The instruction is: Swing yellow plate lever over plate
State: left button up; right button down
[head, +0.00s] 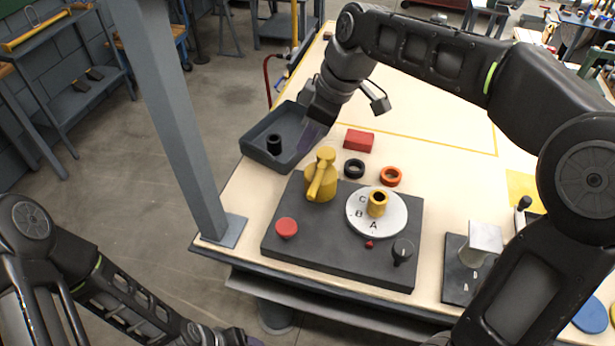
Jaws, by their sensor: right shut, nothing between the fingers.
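The yellow lever (321,180) stands on the left rear part of a dark grey base board (330,237). Its arm points toward the front, and it does not lie over the round white plate (358,226). That plate, lettered A, B and C, sits to the right on the board with a yellow collar (377,204) at its middle. My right gripper (309,137) is shut and empty, behind the lever and over the right side of the grey tray, apart from the lever. My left gripper (246,339) is at the bottom edge, mostly cut off.
The grey tray (252,146) holds a black cylinder (274,144). A red block (358,140), a black ring (354,168) and an orange ring (391,176) lie behind the board. The board bears a red button (286,228) and a black knob (402,251). A grey post (170,110) stands at left.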

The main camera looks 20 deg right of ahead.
aim_at(320, 172)
pick_arm(q)
jog(key=shift+s+a+r+p, duration=0.1)
jog(key=shift+r+p, duration=0.85)
jog(key=shift+p, duration=0.1)
pick_arm(e)
notch_tip(320, 172, down, 11)
